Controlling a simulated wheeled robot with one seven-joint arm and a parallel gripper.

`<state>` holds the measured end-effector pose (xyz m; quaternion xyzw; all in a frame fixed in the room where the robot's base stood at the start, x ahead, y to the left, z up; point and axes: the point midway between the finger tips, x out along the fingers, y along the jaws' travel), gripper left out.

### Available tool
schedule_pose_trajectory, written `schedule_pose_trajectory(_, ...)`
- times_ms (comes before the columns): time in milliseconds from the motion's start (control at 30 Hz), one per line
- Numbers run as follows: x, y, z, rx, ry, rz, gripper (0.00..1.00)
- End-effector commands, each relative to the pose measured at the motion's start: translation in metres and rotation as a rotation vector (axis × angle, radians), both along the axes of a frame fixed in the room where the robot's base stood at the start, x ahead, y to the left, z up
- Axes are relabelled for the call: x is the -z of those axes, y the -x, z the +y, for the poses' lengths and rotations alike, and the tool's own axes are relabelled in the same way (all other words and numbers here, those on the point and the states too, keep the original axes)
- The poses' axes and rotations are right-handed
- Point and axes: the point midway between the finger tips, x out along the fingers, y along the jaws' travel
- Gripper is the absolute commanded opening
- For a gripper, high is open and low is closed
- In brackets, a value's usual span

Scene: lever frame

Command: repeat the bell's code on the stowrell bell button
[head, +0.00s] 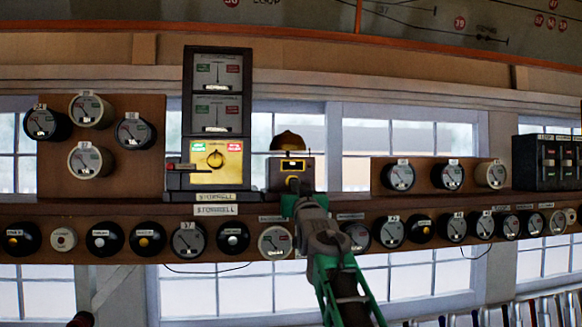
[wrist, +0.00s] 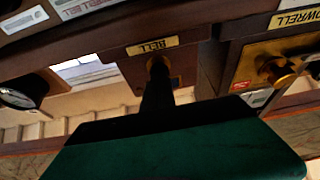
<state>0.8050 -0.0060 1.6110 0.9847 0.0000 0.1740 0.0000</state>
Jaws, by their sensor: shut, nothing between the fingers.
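My gripper (head: 292,186) is shut and empty, reaching up at the front of the box. In the wrist view its dark fingertips (wrist: 158,75) are at the button and partly cover it. I cannot tell whether they touch or press it.
A row of round dials and buttons (head: 188,240) lines the shelf front below. Black switch boxes (head: 545,162) stand at far right. Levers (head: 520,310) show at lower right.

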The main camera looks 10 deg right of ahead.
Motion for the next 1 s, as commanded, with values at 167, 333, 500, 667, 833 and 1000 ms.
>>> schedule_pose_trajectory(167,0.003,0.011,0.000,0.000,0.000,-0.001,0.00)
schedule_pose_trajectory(333,0.000,0.012,0.000,0.000,0.000,0.000,0.00)
schedule_pose_trajectory(500,0.000,0.011,0.000,0.000,0.000,0.000,0.00)
schedule_pose_trajectory(667,-0.001,0.006,0.000,0.000,0.000,0.001,0.00)
schedule_pose_trajectory(833,-0.002,0.000,0.000,0.000,0.000,0.000,0.00)
schedule_pose_trajectory(1000,0.000,-0.005,0.000,0.000,0.000,0.000,0.00)
